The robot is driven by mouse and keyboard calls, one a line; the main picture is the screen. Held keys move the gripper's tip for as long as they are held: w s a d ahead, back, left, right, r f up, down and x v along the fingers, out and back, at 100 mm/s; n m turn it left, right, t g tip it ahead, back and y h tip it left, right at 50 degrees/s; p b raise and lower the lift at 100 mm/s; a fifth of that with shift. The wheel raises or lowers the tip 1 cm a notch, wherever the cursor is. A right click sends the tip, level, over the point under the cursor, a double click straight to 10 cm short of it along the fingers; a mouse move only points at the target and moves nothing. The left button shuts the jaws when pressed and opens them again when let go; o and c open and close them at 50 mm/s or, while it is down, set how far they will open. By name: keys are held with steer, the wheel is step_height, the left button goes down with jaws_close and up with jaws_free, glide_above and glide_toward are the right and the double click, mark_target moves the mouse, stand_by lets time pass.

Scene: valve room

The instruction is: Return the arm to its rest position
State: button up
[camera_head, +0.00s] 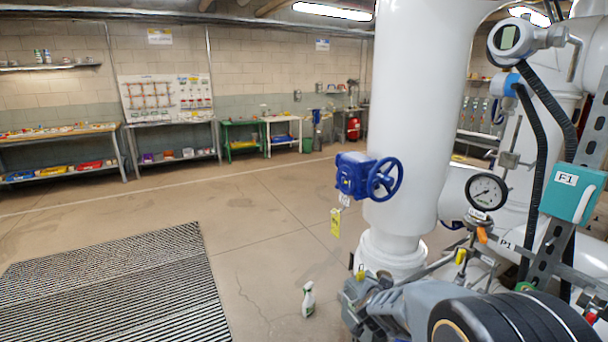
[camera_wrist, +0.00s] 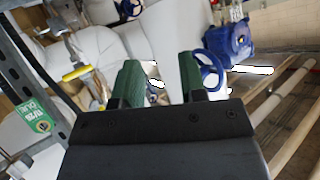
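My gripper (camera_wrist: 160,75) shows in the wrist view with its two green fingers apart and nothing held between them. The blue handwheel (camera_wrist: 212,75) and its blue gearbox (camera_wrist: 232,40) lie behind and beside the right finger, seemingly apart from it. In the head view the handwheel (camera_head: 385,179) stands on the front of the large white pipe (camera_head: 405,130). Grey and black arm parts at the lower right of the head view look like mine. I cannot make out the fingers there.
A pressure gauge (camera_head: 486,192), a teal box (camera_head: 572,193) and black hoses crowd the right. A spray bottle (camera_head: 308,300) stands on the floor near a grating (camera_head: 115,290). The wrist view shows a yellow-handled valve (camera_wrist: 76,72). Middle floor is clear.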

steer(key=s+a+n+g+y, duration=0.55)
steer(key=s+a+y, duration=0.2)
steer(key=s, duration=0.45)
steer(key=s+d+r+n+g+h, duration=0.2)
steer(key=s+r, duration=0.3)
steer(key=s, duration=0.6)
steer(key=shift+d+r+h, duration=0.15)
steer(key=shift+d+h, duration=0.05)
steer(key=shift+h, duration=0.15)
